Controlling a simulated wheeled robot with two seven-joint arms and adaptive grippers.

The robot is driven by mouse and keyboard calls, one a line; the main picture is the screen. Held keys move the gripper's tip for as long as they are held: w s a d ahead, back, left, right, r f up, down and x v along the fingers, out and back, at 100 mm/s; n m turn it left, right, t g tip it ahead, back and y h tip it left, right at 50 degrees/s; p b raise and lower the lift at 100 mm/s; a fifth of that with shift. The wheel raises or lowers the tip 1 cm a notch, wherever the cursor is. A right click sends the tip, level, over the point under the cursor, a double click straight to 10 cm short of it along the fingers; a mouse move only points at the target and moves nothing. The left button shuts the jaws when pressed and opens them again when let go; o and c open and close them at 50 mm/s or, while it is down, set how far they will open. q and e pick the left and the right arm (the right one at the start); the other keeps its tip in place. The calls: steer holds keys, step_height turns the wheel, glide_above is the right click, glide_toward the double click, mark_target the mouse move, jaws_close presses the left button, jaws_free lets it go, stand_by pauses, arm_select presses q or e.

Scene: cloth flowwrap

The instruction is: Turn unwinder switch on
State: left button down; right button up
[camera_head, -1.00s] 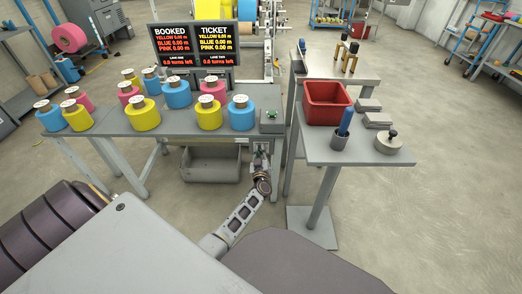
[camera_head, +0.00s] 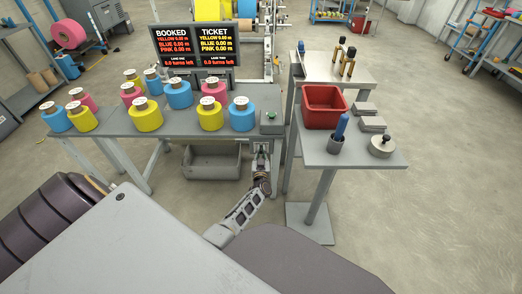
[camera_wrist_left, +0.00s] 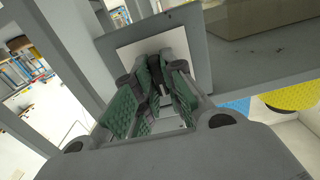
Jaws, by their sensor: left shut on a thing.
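My left gripper (camera_head: 261,152) is at the front edge of the grey table (camera_head: 187,125), below its right end. In the left wrist view its green-padded fingers (camera_wrist_left: 158,88) are closed in front of a pale plate (camera_wrist_left: 134,46) on a grey panel. They are shut on a small dark part, which appears to be the unwinder switch (camera_wrist_left: 157,72). The fingers hide most of it, so I cannot tell its position. My right gripper is not in view.
A small box with a green button (camera_head: 271,117) sits on the table above the gripper. Several coloured rolls stand to its left. A side stand with a red bin (camera_head: 325,107) is close on the right. A grey crate (camera_head: 212,163) lies under the table.

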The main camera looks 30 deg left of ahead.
arm_select(q)
steer(key=m+p, duration=0.3)
steer(key=m, duration=0.1)
steer(key=shift+d, duration=0.1)
steer(key=shift+f+m+p, duration=0.15)
steer(key=shift+m+p, duration=0.6)
steer(key=shift+m, duration=1.65)
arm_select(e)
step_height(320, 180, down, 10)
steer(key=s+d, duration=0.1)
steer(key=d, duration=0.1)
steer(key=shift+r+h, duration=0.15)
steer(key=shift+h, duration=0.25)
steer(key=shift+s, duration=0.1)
arm_select(q)
steer(key=c, duration=1.5)
jaws_free()
steer(key=shift+n, duration=0.3)
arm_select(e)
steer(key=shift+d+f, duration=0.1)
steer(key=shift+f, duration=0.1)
